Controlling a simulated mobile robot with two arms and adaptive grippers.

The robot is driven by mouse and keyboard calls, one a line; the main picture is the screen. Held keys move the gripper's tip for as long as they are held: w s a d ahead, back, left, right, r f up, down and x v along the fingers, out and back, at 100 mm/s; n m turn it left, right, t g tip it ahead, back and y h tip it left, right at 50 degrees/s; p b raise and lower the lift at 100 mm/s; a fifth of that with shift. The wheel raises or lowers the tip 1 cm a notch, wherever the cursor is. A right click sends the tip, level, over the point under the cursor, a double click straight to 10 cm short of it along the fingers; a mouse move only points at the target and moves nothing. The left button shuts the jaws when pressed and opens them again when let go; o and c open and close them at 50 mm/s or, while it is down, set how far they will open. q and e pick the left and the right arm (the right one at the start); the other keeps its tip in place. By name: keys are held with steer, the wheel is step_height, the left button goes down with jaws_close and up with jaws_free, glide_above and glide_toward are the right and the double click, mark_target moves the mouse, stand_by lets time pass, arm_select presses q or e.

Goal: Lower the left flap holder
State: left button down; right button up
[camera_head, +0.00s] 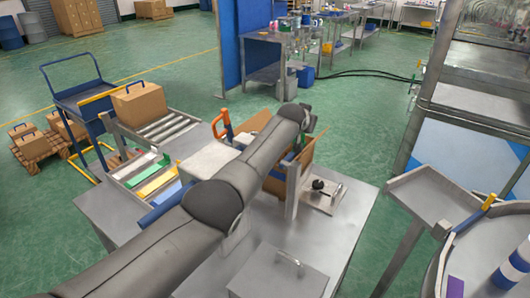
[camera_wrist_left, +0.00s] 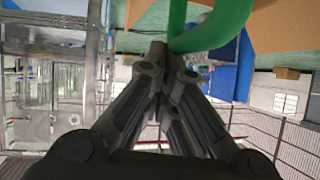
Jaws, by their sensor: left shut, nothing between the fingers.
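My left arm comes in from the lower left of the head view, and its end with the left gripper (camera_head: 310,120) hangs over an open cardboard box (camera_head: 306,152). In the left wrist view my left gripper (camera_wrist_left: 160,65) has its fingers together, with nothing between them. A green curved handle (camera_wrist_left: 240,20) stands close by the fingertips there; I cannot tell whether they touch. An orange handle (camera_head: 222,124) stands upright left of the box in the head view. I cannot tell for sure which handle belongs to the left flap holder. My arm hides much of the box.
The steel table (camera_head: 275,232) carries a plate with a black knob (camera_head: 318,185) and coloured strips (camera_head: 155,180). A closed carton (camera_head: 139,102) sits on rollers at the left. A steel tray (camera_head: 430,200) stands at the right.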

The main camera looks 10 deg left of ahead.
stand_by(0.4)
arm_select(q)
steer(key=shift+s+r, duration=0.15)
steer(key=v, duration=1.1)
steer(key=shift+s, duration=0.3)
steer(key=shift+a, duration=0.1)
stand_by(0.7)
